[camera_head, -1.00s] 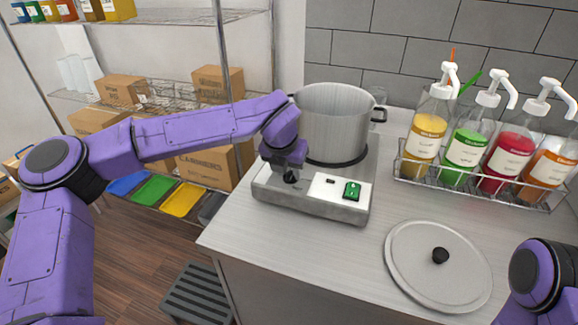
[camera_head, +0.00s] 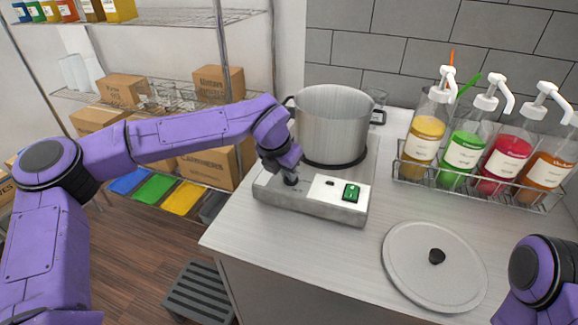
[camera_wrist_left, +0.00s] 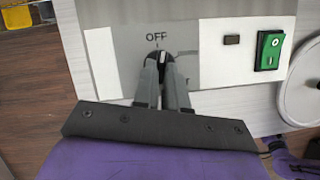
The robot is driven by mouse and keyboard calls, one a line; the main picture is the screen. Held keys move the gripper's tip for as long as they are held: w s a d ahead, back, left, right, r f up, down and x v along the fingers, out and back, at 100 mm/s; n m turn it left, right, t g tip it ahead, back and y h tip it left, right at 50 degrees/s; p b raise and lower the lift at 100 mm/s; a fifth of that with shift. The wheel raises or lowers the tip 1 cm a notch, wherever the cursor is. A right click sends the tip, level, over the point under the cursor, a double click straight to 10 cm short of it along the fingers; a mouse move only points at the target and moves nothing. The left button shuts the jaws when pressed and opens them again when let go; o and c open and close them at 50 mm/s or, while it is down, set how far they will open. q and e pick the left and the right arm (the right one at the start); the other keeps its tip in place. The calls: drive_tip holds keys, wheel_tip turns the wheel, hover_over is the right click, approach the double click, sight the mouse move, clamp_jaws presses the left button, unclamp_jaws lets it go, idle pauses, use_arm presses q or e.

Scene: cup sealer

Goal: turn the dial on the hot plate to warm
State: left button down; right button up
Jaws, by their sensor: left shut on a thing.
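The hot plate (camera_head: 262,192) stands on the counter with a large steel pot (camera_head: 332,122) on it. Its black dial (camera_head: 291,180) is at the left of the front panel. In the left wrist view the dial (camera_wrist_left: 158,58) sits under the word OFF, with its white mark near that word; the lettering below is mostly hidden by the fingers. My left gripper (camera_wrist_left: 160,66) is shut on the dial; in the head view it (camera_head: 289,176) comes down on the dial from above. Only part of my right arm shows at the lower right, and its gripper is out of frame.
A green switch (camera_head: 351,192) is on the panel right of the dial. A round lid (camera_head: 432,268) lies on the counter at the front right. A wire rack of pump bottles (camera_head: 470,185) stands at the back right. Shelves with boxes (camera_head: 218,84) are at the left.

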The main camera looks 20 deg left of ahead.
use_arm(q)
drive_tip(key=m+p, duration=0.2)
drive_tip(key=m+g+h+p, duration=0.1)
drive_tip(key=m+p, duration=0.1)
drive_tip(key=m+h+p, duration=0.1)
drive_tip(key=m+p, duration=0.1)
drive_tip(key=shift+w+a+r, duration=0.25)
drive_tip(key=shift+a+r, duration=0.05)
drive_tip(key=shift+a, duration=0.05)
drive_tip(key=m+g+p, duration=0.1)
drive_tip(key=m, duration=0.1)
drive_tip(key=shift+w+f+m+h+p, duration=0.1)
drive_tip(key=shift+m+h+p, duration=0.2)
drive_tip(key=shift+p, duration=0.05)
drive_tip(key=shift+w+f+m+g+p, duration=0.1)
drive_tip(key=shift+m+g+p, duration=0.3)
drive_tip(key=shift+m, duration=0.6)
drive_tip(key=shift+a, duration=0.1)
drive_tip(key=c, duration=1.2)
unclamp_jaws()
